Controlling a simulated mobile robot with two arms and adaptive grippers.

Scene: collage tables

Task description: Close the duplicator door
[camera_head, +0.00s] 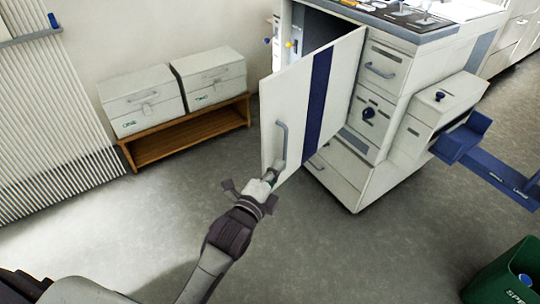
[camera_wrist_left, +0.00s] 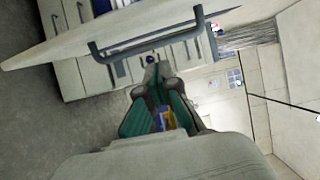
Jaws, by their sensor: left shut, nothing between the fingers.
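The duplicator (camera_head: 390,75) is a large pale cabinet. Its door (camera_head: 290,100), white with a dark blue vertical stripe, stands open, swung out toward the left, with the dark interior showing behind it. A grey bar handle (camera_head: 281,142) is on the door's outer face near its free edge. My left gripper (camera_head: 273,175) is at the lower free edge of the door, just below the handle. In the left wrist view its fingers (camera_wrist_left: 152,72) are together and empty, and the handle (camera_wrist_left: 150,38) crosses just beyond them. I cannot tell whether they touch the door. My right gripper is not in view.
A low wooden bench (camera_head: 190,134) with two white boxes stands by the wall at left. A blue tray (camera_head: 490,160) juts out from the machine's right side. A green bin (camera_head: 508,272) stands at the lower right. The floor (camera_head: 330,245) in front is clear.

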